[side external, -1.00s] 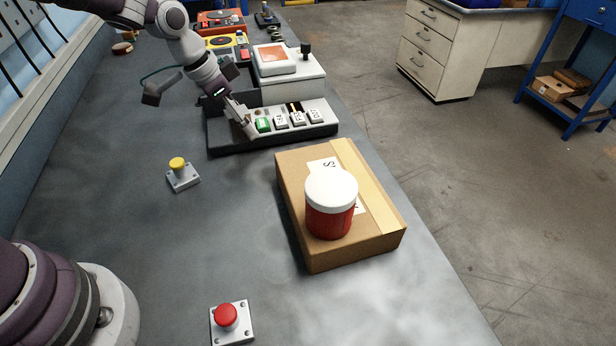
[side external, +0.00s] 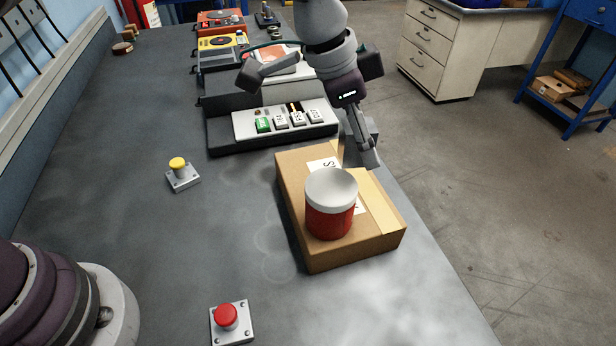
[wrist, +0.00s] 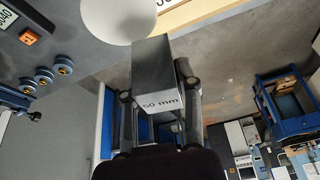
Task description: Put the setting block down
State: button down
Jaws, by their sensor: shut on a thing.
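The setting block (wrist: 160,75) is a grey block marked "50 mm". In the wrist view it sits between the fingers of my gripper (wrist: 160,100), which is shut on it. In the side view my gripper (side external: 368,152) points down near the bench's right edge, by the far right corner of the cardboard box. The block is hard to tell apart from the fingers there. I cannot tell whether it touches anything below.
A cardboard box (side external: 295,205) carries a red jar with a white lid (side external: 331,204). The machine with labelled keys (side external: 290,119) stands behind it. A yellow button (side external: 178,164) and a red button (side external: 226,317) sit on the bench (side external: 130,215), whose left-middle is clear.

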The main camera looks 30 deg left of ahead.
aim_at(407, 314)
jog(key=s+d+m, duration=0.2)
jog(key=s+d, duration=0.6)
jog(key=d, duration=0.3)
jog(key=shift+g+h, duration=0.3)
jog(key=shift+g, duration=0.1)
jog(key=f, duration=1.5)
jog(key=shift+s, duration=0.2)
jog(key=shift+f, duration=0.15)
jog(key=c, duration=0.8)
grip_release()
